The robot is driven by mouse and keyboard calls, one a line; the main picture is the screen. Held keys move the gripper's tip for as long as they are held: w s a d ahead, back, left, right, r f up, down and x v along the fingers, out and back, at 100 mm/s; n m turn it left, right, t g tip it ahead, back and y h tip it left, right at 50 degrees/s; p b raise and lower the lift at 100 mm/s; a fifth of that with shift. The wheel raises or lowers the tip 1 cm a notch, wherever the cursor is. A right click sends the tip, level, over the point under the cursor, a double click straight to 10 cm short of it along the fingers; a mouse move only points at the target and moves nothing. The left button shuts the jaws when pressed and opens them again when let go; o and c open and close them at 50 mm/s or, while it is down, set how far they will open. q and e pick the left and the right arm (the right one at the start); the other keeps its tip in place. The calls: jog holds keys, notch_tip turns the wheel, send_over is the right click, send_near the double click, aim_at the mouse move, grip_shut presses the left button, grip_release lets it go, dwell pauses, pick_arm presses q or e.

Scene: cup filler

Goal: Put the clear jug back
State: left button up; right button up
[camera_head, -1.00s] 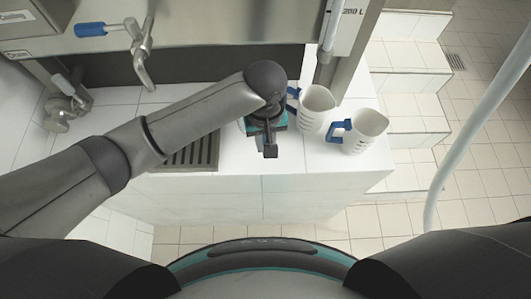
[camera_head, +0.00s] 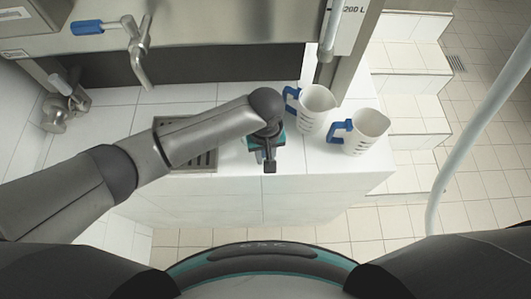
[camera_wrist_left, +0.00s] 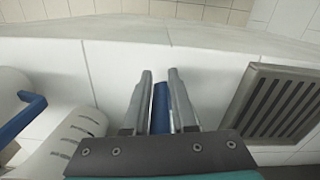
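Two pale jugs with blue handles stand side by side on the white counter. The rear jug (camera_head: 317,104) is nearer the steel machine. The front jug (camera_head: 367,130) is nearer the counter's right edge. I cannot tell which is the clear one. My left gripper (camera_head: 269,163) is left of both jugs, over the counter near its front edge. In the left wrist view, the gripper's fingers (camera_wrist_left: 160,76) have a narrow gap. A blue strip (camera_wrist_left: 160,108) shows there; whether it is gripped is unclear. The rear jug also shows there (camera_wrist_left: 77,132). My right gripper is out of view.
A slotted drain grate (camera_head: 206,160) lies left of my gripper, partly under my arm. A steel machine with a blue-lever tap (camera_head: 140,55) stands behind. A pale pipe (camera_head: 470,125) curves down at right, beside tiled steps (camera_head: 415,92).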

pick_arm(q)
jog(key=o, duration=0.3)
notch_tip(320, 180, up, 12)
jog(key=shift+r+p, duration=0.15)
jog(key=shift+p, duration=0.8)
